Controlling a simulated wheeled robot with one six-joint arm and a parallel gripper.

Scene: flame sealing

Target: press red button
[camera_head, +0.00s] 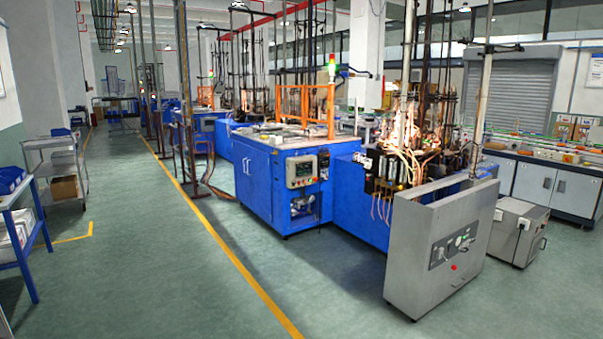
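A small red button (453,267) sits on the front face of a grey metal cabinet (412,262) at the right front. It lies below a dark panel (438,254) with gauges and knobs. The button is small in the picture, and I cannot tell its exact shape. My gripper and arm are not in view.
A long blue machine (262,185) with flames at its right end stands behind the grey cabinet. A grey box (518,230) stands to the cabinet's right. A blue table (22,225) is at the left. The green floor (340,305) before the cabinet is clear.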

